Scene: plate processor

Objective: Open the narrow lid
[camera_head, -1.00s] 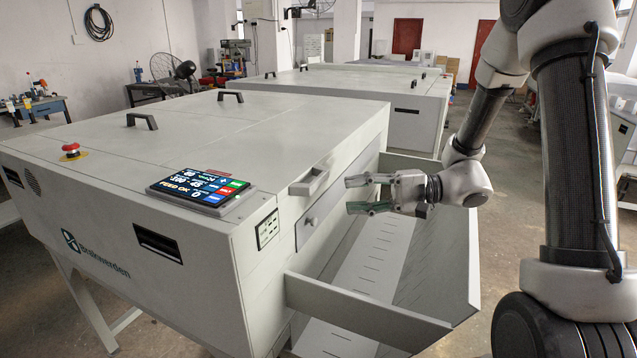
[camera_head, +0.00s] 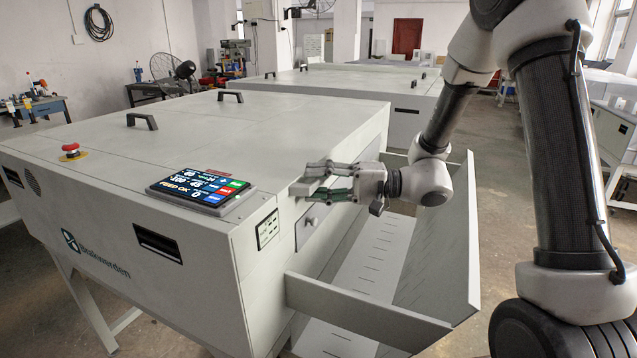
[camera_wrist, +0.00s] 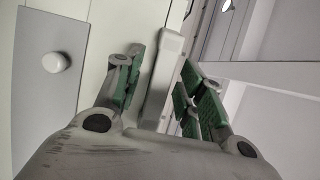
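The pale narrow lid (camera_head: 275,160) appears to be part of the top of the white machine, shut, with its seams faint. Its bar handle (camera_head: 300,188) projects from the right upper edge, partly hidden by my gripper (camera_head: 312,181). In the wrist view the handle (camera_wrist: 163,80) runs between the two green-padded fingers of my gripper (camera_wrist: 162,75), one on each side. The fingers are apart, with narrow gaps seeming to remain beside the handle. Firm contact cannot be made out.
A small drawer-like panel with a round knob (camera_head: 311,222) sits below the handle; the knob also shows in the wrist view (camera_wrist: 56,62). An open tray (camera_head: 365,325) with raised walls juts out below my gripper. A touch screen (camera_head: 200,188) and red button (camera_head: 71,150) are on top.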

